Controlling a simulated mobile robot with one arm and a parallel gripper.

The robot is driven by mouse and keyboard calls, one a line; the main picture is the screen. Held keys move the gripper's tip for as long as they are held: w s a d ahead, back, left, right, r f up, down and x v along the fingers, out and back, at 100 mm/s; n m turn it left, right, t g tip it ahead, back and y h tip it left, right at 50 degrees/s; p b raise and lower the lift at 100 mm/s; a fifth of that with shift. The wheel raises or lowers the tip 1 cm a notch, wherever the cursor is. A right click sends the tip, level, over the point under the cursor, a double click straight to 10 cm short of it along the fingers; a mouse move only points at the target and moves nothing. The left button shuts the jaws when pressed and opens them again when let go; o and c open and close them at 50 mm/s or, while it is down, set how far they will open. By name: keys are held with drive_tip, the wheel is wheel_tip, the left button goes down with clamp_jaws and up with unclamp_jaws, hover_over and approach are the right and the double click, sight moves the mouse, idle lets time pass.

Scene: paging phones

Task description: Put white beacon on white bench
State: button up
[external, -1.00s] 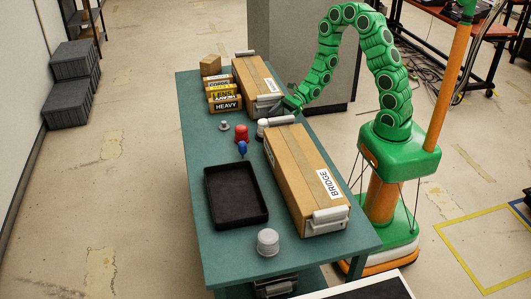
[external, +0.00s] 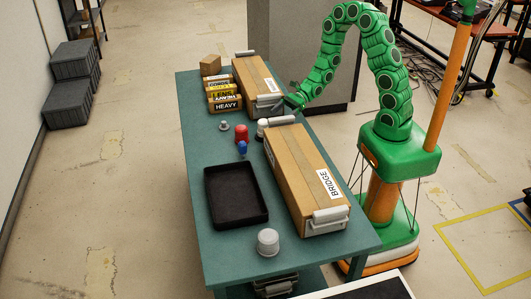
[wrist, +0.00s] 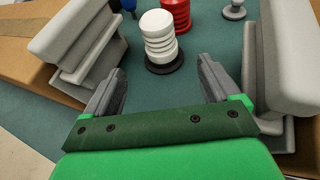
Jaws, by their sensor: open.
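The white beacon (wrist: 158,38) stands upright on a dark round base on the teal table, ahead of my fingertips in the wrist view. In the external view the white beacon (external: 261,129) shows small, between the ends of two cardboard boxes. My gripper (wrist: 160,78) is open and empty, its two grey fingers spread to either side below the beacon and not touching it. In the external view my gripper (external: 290,102) is near the table's right edge, by the gap between the boxes. A white-edged surface (external: 400,283) is cut off at the bottom; I cannot tell whether it is the white bench.
The BRIDGE box (external: 293,165) and another long box (external: 257,80), both with grey end pieces, flank the gap. Red (external: 241,132) and blue (external: 242,148) pieces stand left of the white beacon. A black tray (external: 209,205) and grey cup (external: 268,241) are nearer the front.

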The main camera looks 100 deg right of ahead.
drive_tip(key=shift+x, duration=1.9)
drive_tip(key=shift+f, duration=0.2)
drive_tip(key=shift+x, duration=3.9)
drive_tip(key=shift+d, duration=0.1)
drive_tip(key=shift+c, duration=0.3)
drive_tip(key=c, duration=1.5)
